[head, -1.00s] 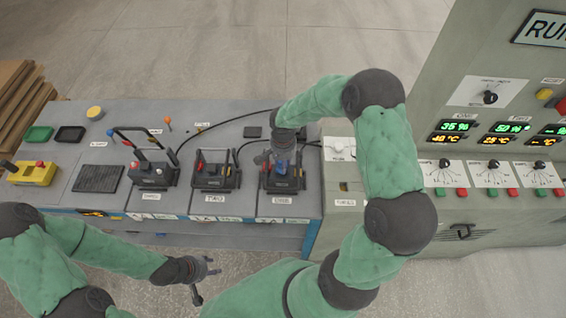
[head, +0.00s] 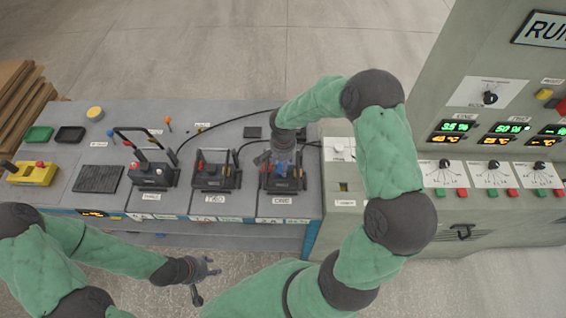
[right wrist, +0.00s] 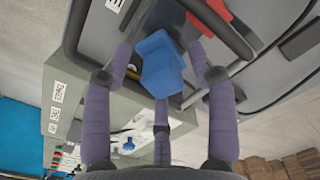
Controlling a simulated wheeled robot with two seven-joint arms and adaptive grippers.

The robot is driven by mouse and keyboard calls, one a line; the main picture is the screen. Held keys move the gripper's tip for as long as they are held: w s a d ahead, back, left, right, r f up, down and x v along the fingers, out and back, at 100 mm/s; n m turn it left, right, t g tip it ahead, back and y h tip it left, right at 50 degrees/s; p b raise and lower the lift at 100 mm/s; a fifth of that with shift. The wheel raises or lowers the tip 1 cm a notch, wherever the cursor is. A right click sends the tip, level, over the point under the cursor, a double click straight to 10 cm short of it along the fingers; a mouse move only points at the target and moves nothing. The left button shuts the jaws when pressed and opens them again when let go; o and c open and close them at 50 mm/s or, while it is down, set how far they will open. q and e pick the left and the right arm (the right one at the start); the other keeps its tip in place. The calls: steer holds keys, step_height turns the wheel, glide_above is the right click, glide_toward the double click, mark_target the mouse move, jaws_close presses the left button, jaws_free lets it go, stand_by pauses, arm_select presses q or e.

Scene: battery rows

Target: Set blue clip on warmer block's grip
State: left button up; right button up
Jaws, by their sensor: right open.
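The blue clip (right wrist: 160,62) is between the spread fingers of my right gripper (right wrist: 163,75), over the black handle parts of a block. In the head view the blue clip (head: 283,167) shows at block ONE (head: 283,183), partly hidden by the right gripper (head: 278,160). The fingers look apart from the clip; whether it is fully seated on the grip I cannot tell. Block TWO (head: 216,180) and block THREE (head: 152,176) stand to the left, each with a black grip. My left gripper (head: 206,280) is open and empty in front of the bench.
The grey bench (head: 240,135) also carries a black ribbed pad (head: 97,179), a yellow box (head: 35,173) and green and black trays at left. A black cable runs behind the blocks. A control cabinet (head: 465,235) with lit displays and knobs stands at right.

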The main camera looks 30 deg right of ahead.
step_height(320, 180, up, 12)
steer(key=shift+p, duration=0.4)
steer(key=shift+f, duration=0.1)
